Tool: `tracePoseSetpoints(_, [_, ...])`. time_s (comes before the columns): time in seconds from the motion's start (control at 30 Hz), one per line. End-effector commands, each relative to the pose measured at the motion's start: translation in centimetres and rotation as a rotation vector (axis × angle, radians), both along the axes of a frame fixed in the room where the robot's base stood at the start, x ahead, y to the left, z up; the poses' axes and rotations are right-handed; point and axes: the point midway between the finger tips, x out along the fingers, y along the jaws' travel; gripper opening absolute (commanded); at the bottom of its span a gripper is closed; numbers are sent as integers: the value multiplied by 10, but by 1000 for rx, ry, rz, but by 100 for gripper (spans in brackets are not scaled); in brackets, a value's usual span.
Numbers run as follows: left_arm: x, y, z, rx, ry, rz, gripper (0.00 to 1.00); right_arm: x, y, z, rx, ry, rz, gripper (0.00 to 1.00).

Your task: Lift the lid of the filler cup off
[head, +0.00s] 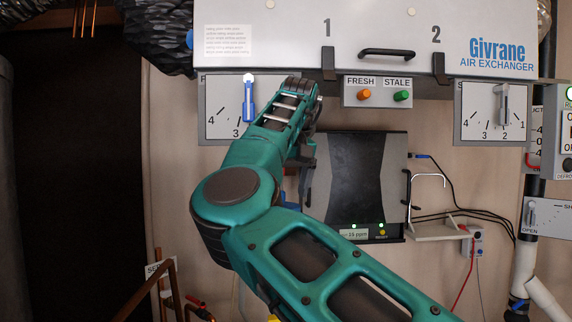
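I cannot make out the filler cup or its lid in the head view; my arm covers part of the middle. My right arm comes in from the bottom right and bends up in front of the wall. What seems to be my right gripper (306,185) hangs dark behind the forearm, beside the left edge of a black panel unit. Its fingers are mostly hidden, so I cannot tell whether it is open or shut. A small blue part (290,206) shows just beside it, mostly covered. My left gripper is not in view.
The white air exchanger (460,30) spans the top, with a FRESH/STALE button box (378,93) below. Dials flank it: left dial (215,110), right dial (490,112). The black panel unit (365,180) has a small shelf (437,231) at its right. Copper pipes (150,290) stand lower left.

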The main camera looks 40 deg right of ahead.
Motion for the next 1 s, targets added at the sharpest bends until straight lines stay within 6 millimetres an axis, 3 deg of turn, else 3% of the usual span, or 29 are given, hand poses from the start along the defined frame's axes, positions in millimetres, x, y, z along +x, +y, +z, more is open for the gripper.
tracePoseSetpoints(0.2, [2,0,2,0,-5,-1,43,8,-3,-21,0,0,0,100])
tracePoseSetpoints(0.57, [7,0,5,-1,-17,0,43,10,-3,-25,0,-1,0,100])
tracePoseSetpoints(0.97, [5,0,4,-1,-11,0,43,10,-3,-25,0,-1,0,63])
tracePoseSetpoints(1.0, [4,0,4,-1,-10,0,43,10,-3,-25,-1,-2,0,88])
